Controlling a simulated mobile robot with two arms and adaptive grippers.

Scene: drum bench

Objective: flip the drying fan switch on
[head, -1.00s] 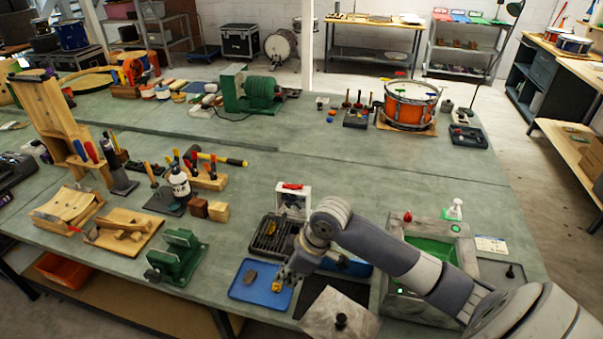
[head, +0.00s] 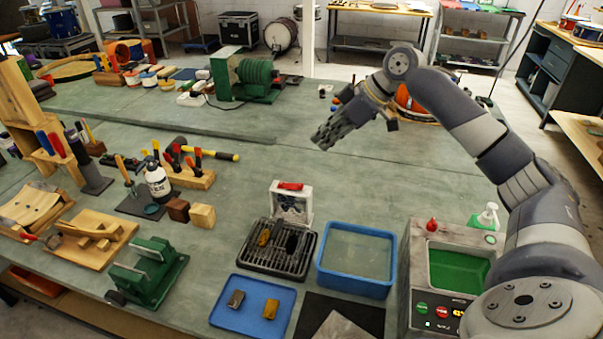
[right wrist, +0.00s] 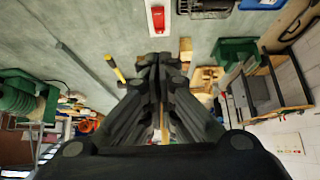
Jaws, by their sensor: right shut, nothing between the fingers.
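The drying fan (head: 292,205) is a small white box with a dark grille, standing at the back of a black slatted drying rack (head: 255,262). Its red switch (head: 290,186) is on top. The switch also shows at the top of the right wrist view (right wrist: 157,18), apart from the fingers. My right gripper (head: 323,140) is shut and empty, raised over the bench behind and to the right of the fan. Its fingers show shut in the right wrist view (right wrist: 158,62). I cannot tell the switch's position. My left gripper is not in view.
A brass-coloured piece (head: 264,237) lies on the rack. A blue tray (head: 225,318) with two small pieces is in front, and a blue bin (head: 356,287) is right of the rack. A green-topped machine (head: 420,265) stands further right.

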